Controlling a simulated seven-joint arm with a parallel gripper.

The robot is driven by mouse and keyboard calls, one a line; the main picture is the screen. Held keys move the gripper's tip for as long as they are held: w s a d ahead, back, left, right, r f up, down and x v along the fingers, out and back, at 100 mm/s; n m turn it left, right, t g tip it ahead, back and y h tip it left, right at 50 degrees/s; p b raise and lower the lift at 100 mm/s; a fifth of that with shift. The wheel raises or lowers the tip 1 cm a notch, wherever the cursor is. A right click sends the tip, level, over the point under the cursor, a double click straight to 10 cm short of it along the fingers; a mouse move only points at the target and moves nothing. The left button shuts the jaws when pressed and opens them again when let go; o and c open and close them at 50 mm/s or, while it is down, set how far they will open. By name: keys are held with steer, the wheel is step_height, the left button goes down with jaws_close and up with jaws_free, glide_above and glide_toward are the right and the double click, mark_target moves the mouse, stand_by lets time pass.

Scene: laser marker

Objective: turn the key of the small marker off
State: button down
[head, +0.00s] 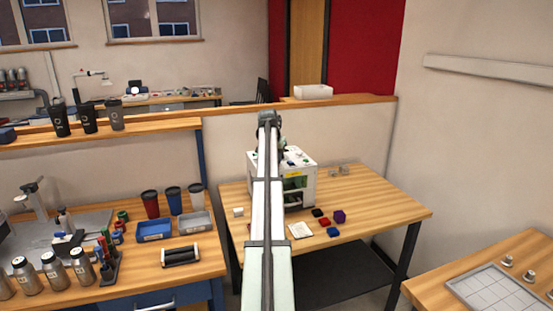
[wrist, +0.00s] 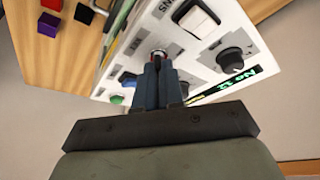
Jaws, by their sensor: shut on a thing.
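The small marker (head: 300,190) is a white box on the wooden table in the middle of the head view. Its control panel (wrist: 203,62) fills much of the wrist view, with a rocker switch, black knobs, a green display and a green button. My gripper (wrist: 159,60) is at the panel, its two fingers close together on the key (wrist: 158,53). Only a small metallic bit of the key shows at the fingertips; the fingers hide the rest, so I cannot tell its turned position. In the head view my arm covers the left part of the marker.
Small red, blue, purple and black blocks (head: 324,221) and a pale card (head: 300,230) lie in front of the marker. A left bench holds cups, trays (head: 154,231) and steel bottles. A low partition (head: 350,130) stands behind.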

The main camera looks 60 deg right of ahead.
steer(key=n, duration=0.2)
steer(key=n+t, duration=0.1)
steer(key=n, duration=0.1)
steer(key=shift+s+n+t, duration=0.2)
steer(key=shift+n+t, duration=0.1)
steer(key=n+t+y, duration=0.1)
steer(key=n, duration=0.3)
steer(key=shift+d, duration=0.15)
steer(key=n+y, duration=0.1)
steer(key=n, duration=0.1)
steer(key=n+t, duration=0.1)
steer(key=n, duration=0.2)
steer(key=shift+s+d+t+y, duration=0.1)
steer(key=shift+d+t+y, duration=0.05)
steer(key=shift+t+y, duration=0.2)
steer(key=shift+n+y, duration=0.85)
steer(key=shift+n, duration=1.05)
steer(key=c, duration=1.3)
jaws_free()
steer(key=shift+o, duration=0.2)
steer(key=shift+r, duration=0.15)
